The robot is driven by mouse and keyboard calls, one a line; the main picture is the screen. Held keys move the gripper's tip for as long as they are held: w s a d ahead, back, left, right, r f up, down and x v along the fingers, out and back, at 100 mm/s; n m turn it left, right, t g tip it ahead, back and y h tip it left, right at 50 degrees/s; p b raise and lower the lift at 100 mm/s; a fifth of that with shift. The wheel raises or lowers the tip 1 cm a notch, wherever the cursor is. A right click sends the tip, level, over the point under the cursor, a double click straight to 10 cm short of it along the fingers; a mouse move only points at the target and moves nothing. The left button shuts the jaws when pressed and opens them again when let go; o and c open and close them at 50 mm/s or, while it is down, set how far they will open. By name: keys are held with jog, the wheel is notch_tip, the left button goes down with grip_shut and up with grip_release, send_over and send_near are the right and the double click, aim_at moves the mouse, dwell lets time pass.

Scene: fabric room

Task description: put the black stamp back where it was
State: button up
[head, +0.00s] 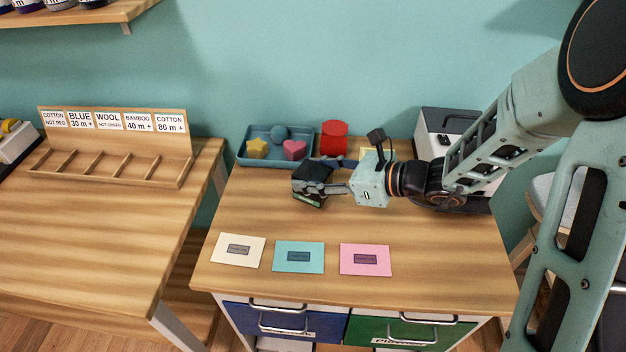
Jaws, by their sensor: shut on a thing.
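My gripper (322,188) is over the desk and points left. It is shut on a dark block, which looks like the black stamp (307,183), in front of the blue tray (243,160). The fingers partly cover the block, and I cannot tell whether it touches the desk. Three cards lie in a row near the front: a cream card (227,256), a turquoise card (287,264) and a pink card (353,268). Each bears a dark rectangular mark.
The blue tray holds a yellow star (257,148), a blue ball (279,133) and a pink heart (294,150). A red object (334,136) stands right of it. A grey machine (437,124) is behind my arm. A labelled wooden rack (120,150) stands left.

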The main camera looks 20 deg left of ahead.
jog(key=shift+f, duration=0.8)
jog(key=shift+f, duration=0.1)
jog(key=o, duration=1.2)
